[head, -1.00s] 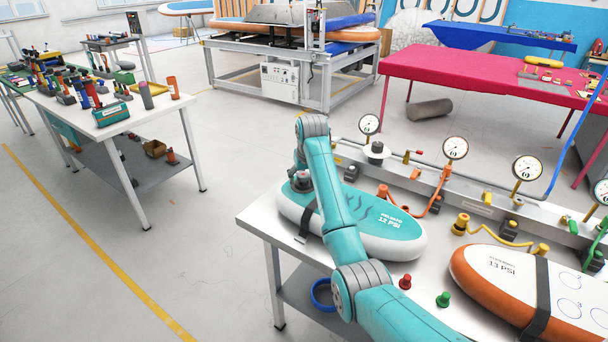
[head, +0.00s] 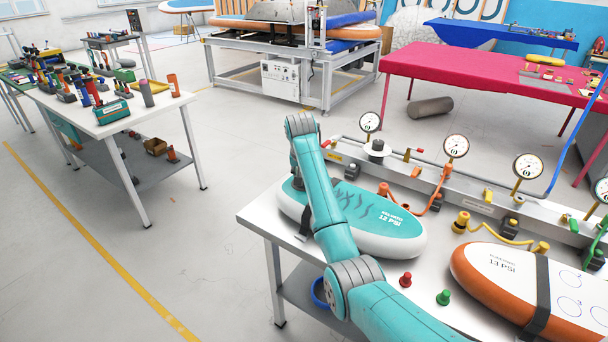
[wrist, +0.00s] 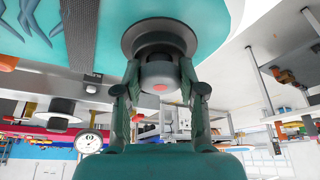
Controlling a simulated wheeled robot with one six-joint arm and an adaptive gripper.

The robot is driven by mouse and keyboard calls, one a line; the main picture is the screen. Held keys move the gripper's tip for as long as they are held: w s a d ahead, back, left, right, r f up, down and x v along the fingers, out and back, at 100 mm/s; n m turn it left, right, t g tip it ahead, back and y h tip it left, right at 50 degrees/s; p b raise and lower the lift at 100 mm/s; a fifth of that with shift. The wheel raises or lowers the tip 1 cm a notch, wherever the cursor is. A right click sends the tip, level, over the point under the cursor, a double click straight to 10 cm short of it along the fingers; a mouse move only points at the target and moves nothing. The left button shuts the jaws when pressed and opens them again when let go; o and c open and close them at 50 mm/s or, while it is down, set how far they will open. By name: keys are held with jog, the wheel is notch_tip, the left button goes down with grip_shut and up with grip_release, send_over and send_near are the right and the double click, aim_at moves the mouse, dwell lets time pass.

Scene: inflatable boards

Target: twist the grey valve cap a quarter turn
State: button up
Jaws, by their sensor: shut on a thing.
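The grey valve cap (wrist: 159,72) shows in the wrist view, with a small red mark on its end. It sits in a dark round collar (wrist: 138,42) on the teal and white board (wrist: 215,25). My gripper (wrist: 161,90) has one finger on each side of the cap and is shut on it. In the head view the board (head: 375,215), marked 12 PSI, lies on the white bench. There, my arm hides the cap and most of the gripper.
An orange and white board (head: 490,270) lies at the right of the bench. A red cap (head: 405,280) and a green cap (head: 443,298) stand between the boards. A grey rail with gauges (head: 456,146) and hoses runs behind.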

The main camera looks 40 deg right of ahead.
jog(key=shift+m, duration=0.6)
jog(key=shift+g, duration=0.3)
jog(key=m+g+h, duration=0.1)
jog(key=m, duration=0.4)
jog(key=shift+w, duration=0.1)
jog(key=shift+g, duration=0.3)
jog(key=m+g, duration=0.1)
jog(key=m, duration=0.4)
jog(key=shift+w+a+g, duration=0.1)
jog(key=shift+g, duration=0.3)
jog(key=shift+h, duration=0.3)
jog(key=o, duration=1.1)
jog(key=shift+o, duration=0.2)
